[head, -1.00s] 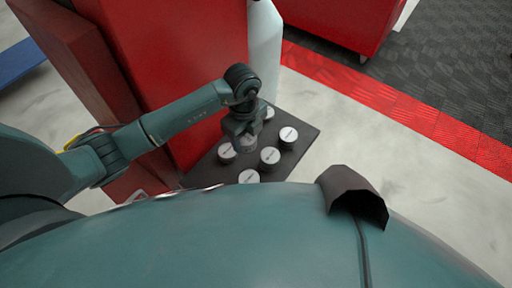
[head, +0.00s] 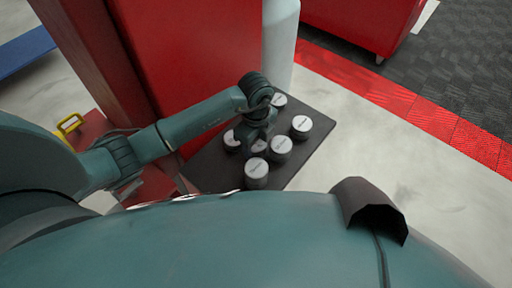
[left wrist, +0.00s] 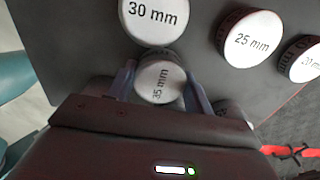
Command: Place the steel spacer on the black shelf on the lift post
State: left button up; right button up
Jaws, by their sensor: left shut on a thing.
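The black shelf (head: 208,166) sits beside a red post (head: 195,70) and carries several steel spacers with white labelled tops. My left gripper (head: 260,140) is over the shelf, among the spacers. In the left wrist view, its two fingers are shut around a small steel spacer (left wrist: 160,84), whose label seems to read 35 mm. A spacer marked 30 mm (left wrist: 153,14) is just beyond it, and one marked 25 mm (left wrist: 252,40) is to the right. The held spacer's underside is hidden, so I cannot tell if it touches the shelf. My right gripper is not in view.
A pale cylinder (head: 280,40) stands behind the shelf. A red cabinet (head: 365,22) is at the back. A red floor strip (head: 420,105) and open pale floor (head: 390,160) lie to the right. A yellow handle (head: 70,124) is at left.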

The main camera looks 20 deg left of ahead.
pick_arm(q)
jog(key=shift+f, duration=0.15)
jog(key=o, duration=1.1)
jog(key=shift+o, duration=0.2)
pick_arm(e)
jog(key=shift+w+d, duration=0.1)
pick_arm(q)
notch_tip(320, 180, up, 6)
jog(key=p, duration=0.6)
jog(key=shift+r, duration=0.25)
notch_tip(320, 180, up, 6)
jog(key=p, duration=0.5)
jog(key=shift+f, duration=0.1)
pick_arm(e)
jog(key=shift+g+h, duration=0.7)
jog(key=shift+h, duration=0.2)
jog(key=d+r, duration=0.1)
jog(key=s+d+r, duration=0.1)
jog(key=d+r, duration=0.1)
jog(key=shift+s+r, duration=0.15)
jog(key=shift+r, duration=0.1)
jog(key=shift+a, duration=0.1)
